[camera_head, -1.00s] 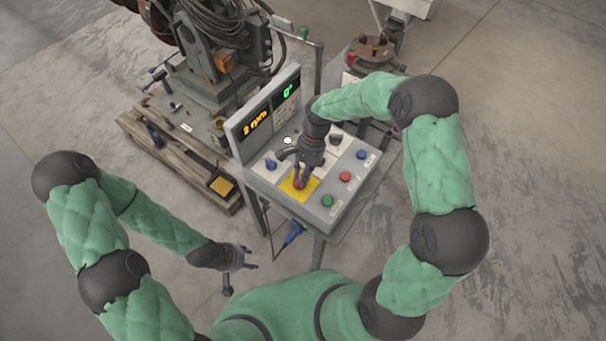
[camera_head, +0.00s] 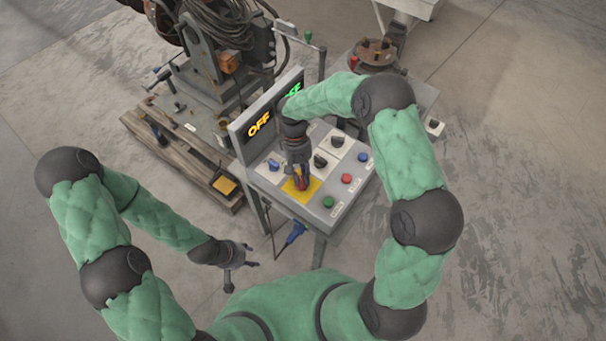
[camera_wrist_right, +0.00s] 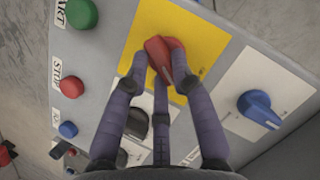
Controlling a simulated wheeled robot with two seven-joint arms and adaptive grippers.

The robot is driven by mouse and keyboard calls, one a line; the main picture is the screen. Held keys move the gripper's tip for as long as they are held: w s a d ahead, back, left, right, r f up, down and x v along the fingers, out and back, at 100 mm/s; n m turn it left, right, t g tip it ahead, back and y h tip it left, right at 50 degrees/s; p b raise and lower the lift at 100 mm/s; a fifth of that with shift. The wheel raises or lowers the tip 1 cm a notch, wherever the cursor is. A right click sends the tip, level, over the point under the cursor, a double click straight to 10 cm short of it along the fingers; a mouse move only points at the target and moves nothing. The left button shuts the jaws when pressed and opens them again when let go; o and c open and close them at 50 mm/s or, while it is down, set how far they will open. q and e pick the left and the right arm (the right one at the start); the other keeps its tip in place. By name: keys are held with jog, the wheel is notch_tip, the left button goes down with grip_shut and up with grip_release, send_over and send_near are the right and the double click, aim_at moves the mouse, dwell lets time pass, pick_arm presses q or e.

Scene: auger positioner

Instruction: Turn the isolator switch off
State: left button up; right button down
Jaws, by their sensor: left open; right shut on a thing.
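The isolator switch is a red rotary handle (camera_wrist_right: 165,60) on a yellow plate (camera_wrist_right: 205,40) of the control panel. In the head view the yellow plate (camera_head: 314,186) is partly covered by my right gripper. My right gripper (camera_head: 300,180) reaches down from above and is shut on the red handle; the wrist view shows its fingers (camera_wrist_right: 167,80) around it. The panel display (camera_head: 259,124) reads "OFF" in orange, and a green display beside it (camera_head: 294,89) is partly hidden by my arm. My left gripper (camera_head: 252,254) is open and empty, left of the panel and clear of it.
The panel also carries a green button (camera_head: 328,202), a red button (camera_head: 347,178), a blue button (camera_head: 363,157), black knobs (camera_head: 320,161) and a blue knob (camera_wrist_right: 258,106). A machine on a wooden pallet (camera_head: 180,165) stands at left.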

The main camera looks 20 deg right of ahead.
jog(key=n, duration=0.2)
jog(key=n+h, duration=0.1)
jog(key=n, duration=0.1)
jog(key=n+t+h, duration=0.1)
jog(key=n, duration=0.1)
jog(key=shift+a+n, duration=0.35)
jog(key=shift+n, duration=0.05)
jog(key=shift+h, duration=0.3)
jog(key=c, duration=1)
grip_release()
jog(key=shift+c, duration=0.2)
jog(key=v, duration=1.2)
jog(key=shift+s+f, duration=0.1)
